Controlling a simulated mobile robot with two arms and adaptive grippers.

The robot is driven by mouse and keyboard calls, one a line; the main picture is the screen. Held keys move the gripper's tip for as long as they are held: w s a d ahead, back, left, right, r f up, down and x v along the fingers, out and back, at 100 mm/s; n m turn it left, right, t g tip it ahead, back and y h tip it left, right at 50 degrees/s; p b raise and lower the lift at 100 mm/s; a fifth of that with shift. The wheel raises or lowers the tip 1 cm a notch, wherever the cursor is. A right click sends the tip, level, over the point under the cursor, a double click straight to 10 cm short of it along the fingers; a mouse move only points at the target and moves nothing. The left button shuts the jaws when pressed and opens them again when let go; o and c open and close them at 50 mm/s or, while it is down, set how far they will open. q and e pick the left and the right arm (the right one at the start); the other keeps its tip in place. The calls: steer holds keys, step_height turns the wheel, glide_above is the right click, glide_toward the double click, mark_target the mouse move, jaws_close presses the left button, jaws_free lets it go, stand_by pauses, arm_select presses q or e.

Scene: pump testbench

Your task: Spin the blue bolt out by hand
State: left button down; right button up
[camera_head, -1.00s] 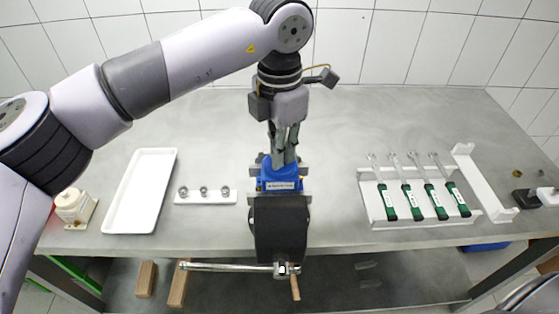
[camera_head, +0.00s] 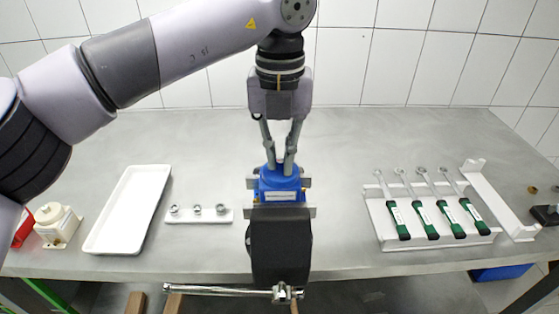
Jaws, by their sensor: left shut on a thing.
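The blue pump body (camera_head: 280,184) stands in a dark fixture near the front middle of the table, with a pale label on its front. My left gripper (camera_head: 280,168) points straight down at its top. The two fingers slant towards each other and their tips close on something small at the top of the blue body. The blue bolt itself is hidden or too small to tell from the blue body. My right gripper is out of view.
A black cylinder (camera_head: 280,245) sits in front of the pump, with a metal bar (camera_head: 215,290) below it. Left are a holder with three nuts (camera_head: 198,215), a white tray (camera_head: 97,246) and a cream device (camera_head: 56,224). Right is a rack (camera_head: 376,222) of green-handled wrenches (camera_head: 422,218).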

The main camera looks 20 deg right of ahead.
mark_target(280, 163)
arm_select(q)
steer(key=shift+n+b, duration=0.45)
steer(key=shift+n, duration=0.65)
steer(key=c, duration=1.6)
jaws_free()
steer(key=shift+c, duration=0.2)
step_height(280, 163, up, 12)
